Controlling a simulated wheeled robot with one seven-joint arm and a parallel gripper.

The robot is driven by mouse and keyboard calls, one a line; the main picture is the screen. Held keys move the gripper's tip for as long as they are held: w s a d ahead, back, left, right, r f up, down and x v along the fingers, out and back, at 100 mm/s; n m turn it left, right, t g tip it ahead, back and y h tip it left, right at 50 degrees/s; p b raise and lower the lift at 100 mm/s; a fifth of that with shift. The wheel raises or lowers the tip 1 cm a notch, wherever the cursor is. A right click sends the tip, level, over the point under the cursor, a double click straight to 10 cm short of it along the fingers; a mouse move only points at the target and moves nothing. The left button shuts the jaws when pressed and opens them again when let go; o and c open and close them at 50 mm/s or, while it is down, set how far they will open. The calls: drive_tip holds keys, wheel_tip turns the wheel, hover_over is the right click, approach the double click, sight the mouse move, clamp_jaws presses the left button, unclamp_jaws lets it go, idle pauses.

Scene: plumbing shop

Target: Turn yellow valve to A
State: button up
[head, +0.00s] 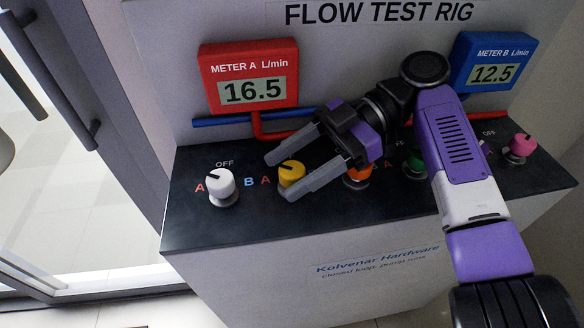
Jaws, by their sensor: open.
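The yellow valve (291,174) is a round knob on the black panel, second from the left. A dark pointer mark shows on its top, toward the upper left. A red letter A stands to its left; the area to its right is hidden by my gripper. My gripper (285,176) is open, with one grey finger behind the yellow knob and the other in front of it. The knob shows between the fingertips. I cannot tell whether either finger touches it.
A white knob (221,187) is at the left, an orange knob (357,178) under my gripper, a green knob (414,161) and a pink knob (522,145) to the right. The red meter A (249,77) reads 16.5; the blue meter B (493,61) reads 12.5.

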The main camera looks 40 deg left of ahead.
sight(292, 169)
wheel_tip(292, 169, up, 19)
drive_tip(key=p, duration=0.2)
drive_tip(key=shift+r, duration=0.2)
idle(0.5)
